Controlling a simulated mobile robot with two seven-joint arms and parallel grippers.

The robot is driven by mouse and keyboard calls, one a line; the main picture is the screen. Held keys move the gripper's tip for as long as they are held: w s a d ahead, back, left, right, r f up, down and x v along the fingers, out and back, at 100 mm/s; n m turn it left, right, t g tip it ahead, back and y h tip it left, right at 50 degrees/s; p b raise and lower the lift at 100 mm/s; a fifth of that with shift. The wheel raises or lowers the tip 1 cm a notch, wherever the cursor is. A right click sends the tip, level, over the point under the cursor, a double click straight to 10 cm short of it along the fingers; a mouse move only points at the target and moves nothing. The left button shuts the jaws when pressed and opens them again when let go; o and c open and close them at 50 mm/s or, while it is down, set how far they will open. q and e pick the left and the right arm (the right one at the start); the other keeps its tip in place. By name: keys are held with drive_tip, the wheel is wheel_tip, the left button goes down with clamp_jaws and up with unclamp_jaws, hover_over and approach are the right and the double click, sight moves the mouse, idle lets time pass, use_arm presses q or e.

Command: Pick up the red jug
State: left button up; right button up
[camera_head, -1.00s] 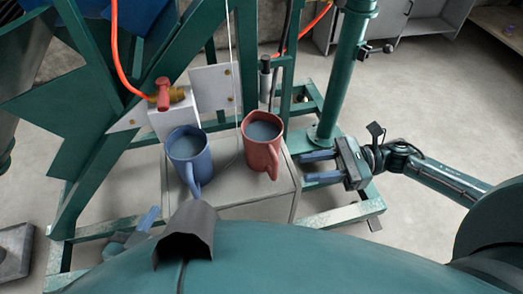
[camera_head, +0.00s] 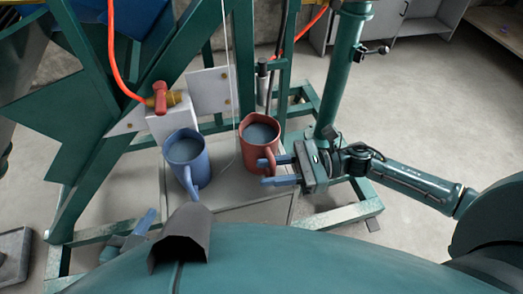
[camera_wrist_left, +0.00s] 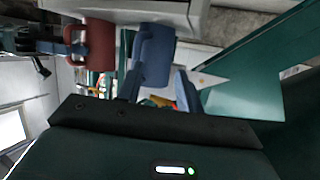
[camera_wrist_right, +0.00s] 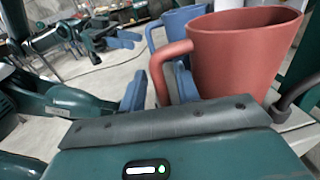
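The red jug (camera_head: 257,148) stands upright on a grey block (camera_head: 238,190) in the head view, filled with grey contents. My right gripper (camera_head: 270,170) is open at the jug's handle. In the right wrist view the jug (camera_wrist_right: 240,55) is large and close, and its handle (camera_wrist_right: 160,72) lies between the blue fingers (camera_wrist_right: 160,90); contact cannot be told. My left gripper (camera_head: 140,228) is low at the left, partly hidden behind my body. In the left wrist view its fingers (camera_wrist_left: 158,90) are apart, with the red jug (camera_wrist_left: 97,45) further off.
A blue jug (camera_head: 187,158) stands left of the red jug on the same block. A red-handled valve (camera_head: 162,96) is behind it. Green frame beams and a green post (camera_head: 343,75) surround the block. A thin white cord hangs between the jugs.

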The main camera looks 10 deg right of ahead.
clamp_jaws()
idle(0.3)
drive_tip(key=shift+r, duration=0.15)
idle(0.3)
